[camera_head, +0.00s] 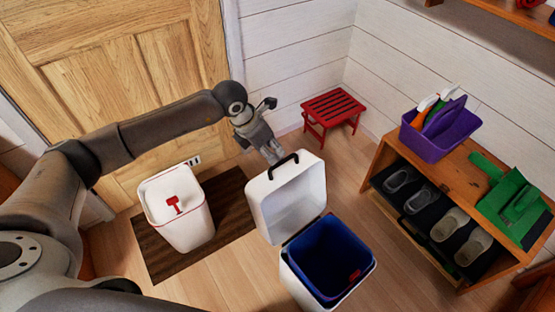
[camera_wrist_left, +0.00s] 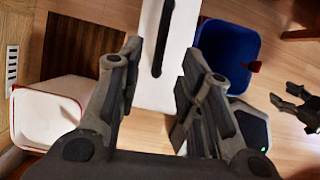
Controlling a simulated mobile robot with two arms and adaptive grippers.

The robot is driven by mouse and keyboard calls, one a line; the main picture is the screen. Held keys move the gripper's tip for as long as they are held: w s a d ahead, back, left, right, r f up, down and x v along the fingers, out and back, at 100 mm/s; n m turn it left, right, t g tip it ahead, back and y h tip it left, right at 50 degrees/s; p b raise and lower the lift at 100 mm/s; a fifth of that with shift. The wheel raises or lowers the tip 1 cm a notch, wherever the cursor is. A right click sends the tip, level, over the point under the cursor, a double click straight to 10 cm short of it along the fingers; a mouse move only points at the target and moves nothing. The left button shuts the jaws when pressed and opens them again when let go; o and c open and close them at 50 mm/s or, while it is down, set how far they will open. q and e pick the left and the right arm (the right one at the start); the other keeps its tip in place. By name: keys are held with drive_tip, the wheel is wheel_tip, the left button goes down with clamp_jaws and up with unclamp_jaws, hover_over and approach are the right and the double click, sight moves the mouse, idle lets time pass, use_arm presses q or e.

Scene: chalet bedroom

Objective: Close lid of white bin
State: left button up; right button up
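The white bin (camera_head: 291,264) stands on the floor in the head view with its lid (camera_head: 277,211) raised upright. My left gripper (camera_head: 273,156) is just behind the handle. In the left wrist view its fingers (camera_wrist_left: 158,68) are apart, with the white lid (camera_wrist_left: 182,30) and black handle (camera_wrist_left: 163,40) beyond the gap. Contact cannot be told. My right gripper (camera_wrist_left: 279,96) shows at the right edge, fingers apart and empty.
Another white bin (camera_head: 187,227), with a red handle on its closed top, stands on a brown mat (camera_head: 150,255) to the left. A red stool (camera_head: 333,106) is behind. A wooden shoe rack (camera_head: 460,174) with a purple caddy (camera_head: 431,146) and green dustpan (camera_head: 512,199) stands right.

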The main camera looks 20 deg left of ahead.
sight(280, 162)
use_arm(q)
drive_tip(key=x, duration=0.5)
drive_tip(key=shift+b, duration=0.3)
drive_tip(key=shift+x, duration=0.75)
use_arm(e)
drive_tip(key=shift+w+r, duration=0.2)
drive_tip(key=shift+r, duration=0.6)
drive_tip(key=shift+w+r, duration=0.2)
drive_tip(key=shift+r, duration=0.6)
use_arm(q)
drive_tip(key=shift+c, duration=0.2)
clamp_jaws()
